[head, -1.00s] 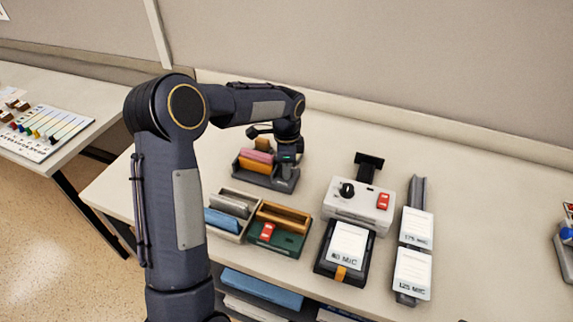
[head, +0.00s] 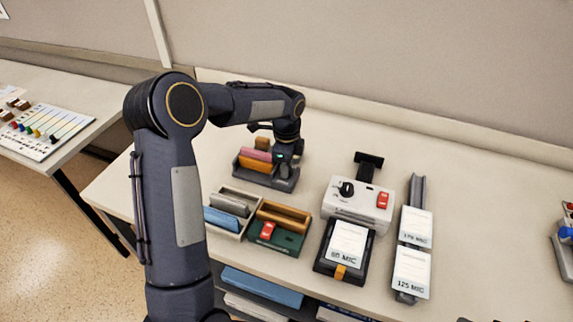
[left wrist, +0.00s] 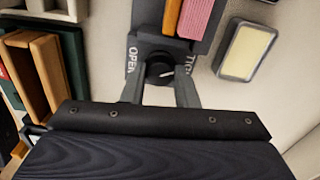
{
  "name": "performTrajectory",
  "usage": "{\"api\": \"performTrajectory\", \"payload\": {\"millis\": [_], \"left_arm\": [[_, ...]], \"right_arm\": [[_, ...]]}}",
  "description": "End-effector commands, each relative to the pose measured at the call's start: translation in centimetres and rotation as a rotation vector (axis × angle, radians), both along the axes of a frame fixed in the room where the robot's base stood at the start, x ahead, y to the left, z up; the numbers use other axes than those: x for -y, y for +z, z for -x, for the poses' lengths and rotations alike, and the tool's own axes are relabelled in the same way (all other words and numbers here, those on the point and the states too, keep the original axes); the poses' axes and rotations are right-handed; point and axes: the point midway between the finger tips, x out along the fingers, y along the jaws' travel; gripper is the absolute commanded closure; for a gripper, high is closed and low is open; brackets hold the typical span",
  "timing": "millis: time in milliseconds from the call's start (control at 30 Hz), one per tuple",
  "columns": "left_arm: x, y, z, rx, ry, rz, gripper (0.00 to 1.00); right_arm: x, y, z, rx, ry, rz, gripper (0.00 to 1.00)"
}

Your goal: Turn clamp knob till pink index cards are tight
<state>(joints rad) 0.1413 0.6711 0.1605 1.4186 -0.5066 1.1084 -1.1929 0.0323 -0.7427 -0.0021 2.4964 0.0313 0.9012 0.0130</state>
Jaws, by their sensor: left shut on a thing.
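The clamp holder (head: 246,177) stands at the back left of the table, a dark grey tray with cards upright in it. The pink index cards (head: 258,155) stand behind an orange card (head: 254,165); the pink cards also show in the left wrist view (left wrist: 203,18). The black clamp knob (left wrist: 160,69) has a white pointer line and sits between partly hidden labels, "OPEN" at left and one starting "TI" at right. My left gripper (left wrist: 160,84) is shut on the knob, a finger on each side. In the head view the gripper hides the knob. My right gripper is not in view.
A grey tray (head: 240,192) and a green box (head: 290,240) with a red block stand in front of the holder. A white device (head: 360,203) with a black knob and card stacks stand to the right. A yellow pad (left wrist: 246,51) lies beside the holder.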

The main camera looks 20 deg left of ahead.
Motion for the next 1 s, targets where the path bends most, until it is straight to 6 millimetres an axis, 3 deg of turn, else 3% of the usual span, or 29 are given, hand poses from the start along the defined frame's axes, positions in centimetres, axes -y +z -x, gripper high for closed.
{"api": "performTrajectory", "payload": {"millis": [33, 67, 233, 567, 1000], "left_arm": [[0.0, 0.1, -0.1, 0.004, 0.001, -0.001, 0.96], [0.0, 0.1, -0.1, 0.004, 0.001, -0.001, 0.72], [0.0, 0.1, -0.1, 0.003, 0.001, 0.0, 0.51], [0.0, 0.4, -0.1, 0.002, 0.001, 0.0, 0.51], [0.0, 7.0, -0.1, 0.005, 0.001, -0.001, 0.51]], "right_arm": [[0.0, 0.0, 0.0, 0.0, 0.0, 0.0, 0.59], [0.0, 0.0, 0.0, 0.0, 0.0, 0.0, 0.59], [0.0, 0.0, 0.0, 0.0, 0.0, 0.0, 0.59], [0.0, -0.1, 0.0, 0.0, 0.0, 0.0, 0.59], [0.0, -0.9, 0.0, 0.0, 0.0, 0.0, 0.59]]}}
